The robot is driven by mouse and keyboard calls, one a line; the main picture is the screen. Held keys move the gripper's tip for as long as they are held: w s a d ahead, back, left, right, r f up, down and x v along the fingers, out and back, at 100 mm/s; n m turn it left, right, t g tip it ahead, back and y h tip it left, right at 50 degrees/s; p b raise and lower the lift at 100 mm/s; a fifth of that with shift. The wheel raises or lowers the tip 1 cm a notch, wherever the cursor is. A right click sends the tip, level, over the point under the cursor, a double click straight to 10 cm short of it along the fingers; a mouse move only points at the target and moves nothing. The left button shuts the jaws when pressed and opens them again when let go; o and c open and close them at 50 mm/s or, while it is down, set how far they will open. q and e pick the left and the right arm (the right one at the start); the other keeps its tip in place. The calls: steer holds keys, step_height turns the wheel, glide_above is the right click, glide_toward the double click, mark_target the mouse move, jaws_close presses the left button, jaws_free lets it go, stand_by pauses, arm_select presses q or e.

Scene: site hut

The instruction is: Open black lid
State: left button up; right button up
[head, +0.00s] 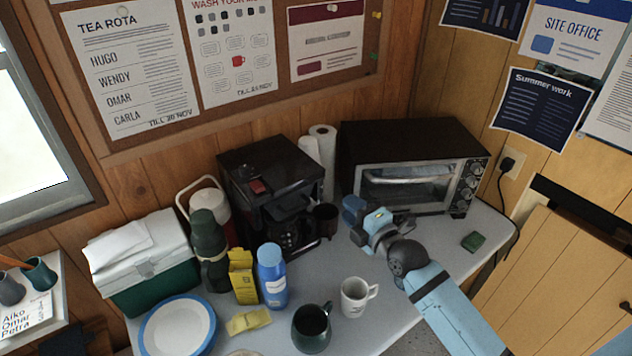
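The black coffee machine (245,195) stands at the back of the table, left of the oven. Its flat black top (268,152) looks like the lid and appears to lie down; its seam is too dark to make out. A small red part (257,187) shows on the machine's front upper edge. My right gripper (351,208) is to the right of the machine, in front of the oven and apart from the lid. Its fingers are small and partly hidden by its own wrist, so I cannot tell their opening. My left gripper is out of view.
A black toaster oven (408,140) stands behind my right arm. A blue bottle (271,277), yellow box (243,277), green flask (208,250) and white mug (356,295) crowd the front.

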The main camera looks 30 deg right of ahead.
mark_target(318, 181)
steer(key=w, duration=0.4)
steer(key=w+a+p, duration=0.1)
steer(key=w, duration=0.6)
steer(key=shift+w+a, duration=0.4)
jaws_close()
